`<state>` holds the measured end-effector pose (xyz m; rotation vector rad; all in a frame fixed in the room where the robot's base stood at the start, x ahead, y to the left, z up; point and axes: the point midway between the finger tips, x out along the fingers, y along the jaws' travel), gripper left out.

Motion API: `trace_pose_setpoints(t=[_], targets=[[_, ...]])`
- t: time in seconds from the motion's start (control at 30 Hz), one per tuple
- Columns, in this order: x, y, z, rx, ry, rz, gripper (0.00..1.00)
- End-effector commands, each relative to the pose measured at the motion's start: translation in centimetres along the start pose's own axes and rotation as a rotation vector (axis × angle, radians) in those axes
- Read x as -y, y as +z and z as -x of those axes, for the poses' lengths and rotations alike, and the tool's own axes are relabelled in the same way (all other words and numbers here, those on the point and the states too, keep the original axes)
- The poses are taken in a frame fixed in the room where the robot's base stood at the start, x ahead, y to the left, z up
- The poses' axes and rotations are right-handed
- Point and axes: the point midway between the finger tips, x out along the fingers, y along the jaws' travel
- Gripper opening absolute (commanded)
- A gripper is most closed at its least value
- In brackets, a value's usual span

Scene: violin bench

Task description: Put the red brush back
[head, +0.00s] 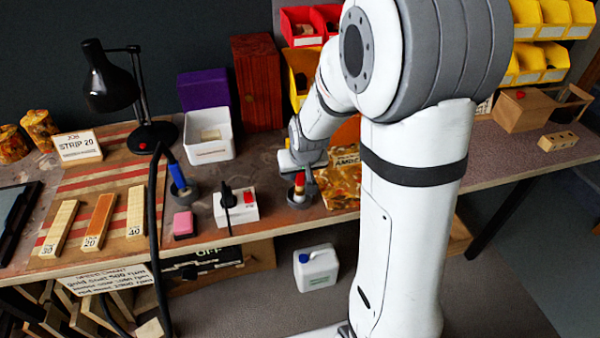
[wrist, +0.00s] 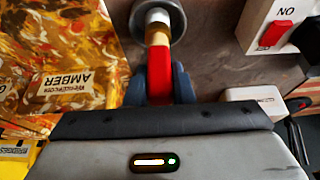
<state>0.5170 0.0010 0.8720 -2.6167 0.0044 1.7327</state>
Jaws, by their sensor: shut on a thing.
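The red brush has a red end and a tan middle; it shows in the head view (head: 299,180) and in the wrist view (wrist: 159,60). My gripper (head: 308,178) is shut on its red part, with a dark finger on each side in the wrist view (wrist: 160,88). The brush is roughly upright, its pale lower end at the opening of a round grey holder (head: 291,201), also in the wrist view (wrist: 177,24). I cannot tell how deep it sits or whether it touches the bottom.
A white switch box (head: 243,208) with a red switch stands left of the holder. A blue-handled tool (head: 177,173) stands in another grey holder. A marbled amber package (head: 342,190) lies close on the right. The bench's front edge (head: 250,238) is near.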

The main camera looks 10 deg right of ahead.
Motion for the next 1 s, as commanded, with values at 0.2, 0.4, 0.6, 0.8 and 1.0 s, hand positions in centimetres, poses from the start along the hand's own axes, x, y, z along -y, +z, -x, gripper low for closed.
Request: trace_pose_setpoints(t=[0.2,0.4,0.6,0.8,1.0], targets=[[0.03,0.01,-0.11,-0.002,0.000,0.001,0.00],[0.04,0.16,-0.46,-0.001,0.000,0.001,0.23],[0.06,0.15,-0.39,-0.001,0.000,0.001,0.40],[0.08,0.14,-0.39,-0.001,-0.001,0.001,0.43],[0.09,-0.10,0.22,-0.002,-0.001,0.002,0.43]])
